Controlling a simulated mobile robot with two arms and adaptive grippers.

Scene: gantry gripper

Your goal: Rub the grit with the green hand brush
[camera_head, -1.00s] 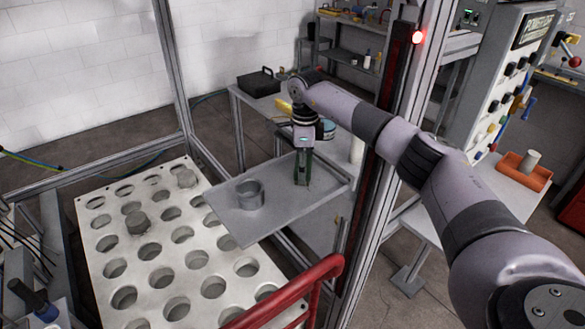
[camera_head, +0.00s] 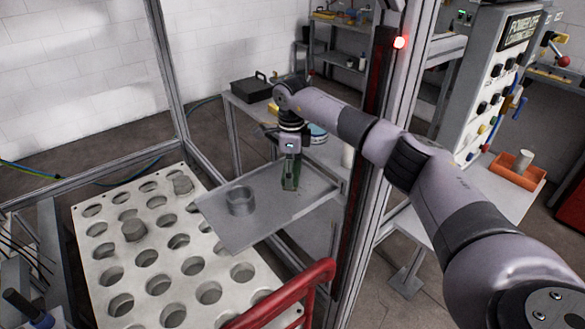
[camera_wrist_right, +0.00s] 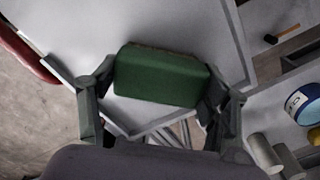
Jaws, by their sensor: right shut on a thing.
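The green hand brush (camera_head: 291,174) is held over the grey tray (camera_head: 240,232), at the tray's back right part. In the right wrist view the green block of the brush (camera_wrist_right: 160,76) lies between the two fingers, with a brownish strip along its far edge. My right gripper (camera_head: 290,160) is shut on it, pointing down; its fingers also show in the right wrist view (camera_wrist_right: 158,98). The brush's lower end is at or just above the tray; I cannot tell if it touches. I cannot make out the grit clearly. My left gripper is not in view.
A grey metal ring-shaped part (camera_head: 241,206) stands on the tray left of the brush. A white plate with holes (camera_head: 195,288) lies to the left. A red rail (camera_head: 285,296) is in front, and a gantry post (camera_head: 375,130) stands right of the tray.

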